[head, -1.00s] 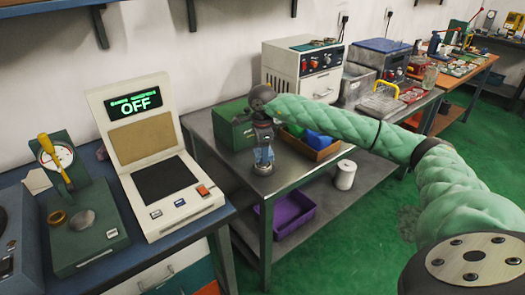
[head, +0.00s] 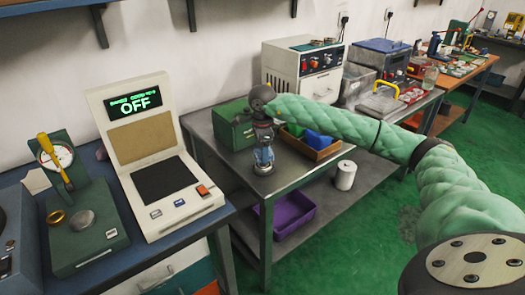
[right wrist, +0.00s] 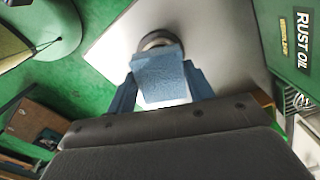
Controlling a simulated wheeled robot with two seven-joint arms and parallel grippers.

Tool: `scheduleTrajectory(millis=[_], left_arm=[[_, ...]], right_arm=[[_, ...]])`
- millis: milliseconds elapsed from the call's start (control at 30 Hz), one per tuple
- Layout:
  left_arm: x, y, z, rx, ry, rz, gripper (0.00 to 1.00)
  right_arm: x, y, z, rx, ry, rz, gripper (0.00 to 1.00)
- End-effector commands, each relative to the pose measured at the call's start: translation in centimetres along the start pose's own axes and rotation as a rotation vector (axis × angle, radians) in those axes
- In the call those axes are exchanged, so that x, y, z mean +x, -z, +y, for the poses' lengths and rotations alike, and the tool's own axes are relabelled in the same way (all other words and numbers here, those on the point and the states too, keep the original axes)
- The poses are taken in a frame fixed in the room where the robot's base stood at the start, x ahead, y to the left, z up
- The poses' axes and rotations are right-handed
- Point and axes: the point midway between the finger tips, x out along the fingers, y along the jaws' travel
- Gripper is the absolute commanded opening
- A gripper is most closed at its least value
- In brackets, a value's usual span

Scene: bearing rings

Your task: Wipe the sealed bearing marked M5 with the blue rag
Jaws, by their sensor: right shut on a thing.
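My right gripper (head: 263,160) points down over the near left corner of the grey metal table. It is shut on the blue rag (right wrist: 158,75), which hangs between the fingers in the right wrist view. Just past the rag, a round metallic ring, apparently a bearing (right wrist: 157,39), lies on the light tabletop and is partly covered by the rag. In the head view a small part of a ring (head: 263,170) shows under the fingers. I cannot read any M5 mark on it, nor tell whether rag and ring touch. My left gripper is not in view.
A green box (head: 231,127), lettered RUST OIL in the right wrist view (right wrist: 302,38), stands close beside the gripper. A wooden tray (head: 324,152) with blue contents is behind my forearm. A purple bin (head: 290,215) and a white roll (head: 345,175) are on the lower shelf.

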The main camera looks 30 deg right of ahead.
Motion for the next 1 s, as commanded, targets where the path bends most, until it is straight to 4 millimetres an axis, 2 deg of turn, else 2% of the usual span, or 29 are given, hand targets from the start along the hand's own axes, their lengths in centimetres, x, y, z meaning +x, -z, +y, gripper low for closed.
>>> scheduleTrajectory(millis=[1000], left_arm=[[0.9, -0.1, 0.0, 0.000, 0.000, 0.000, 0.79]], right_arm=[[1.3, 0.0, 0.0, 0.000, 0.000, 0.000, 0.34]])
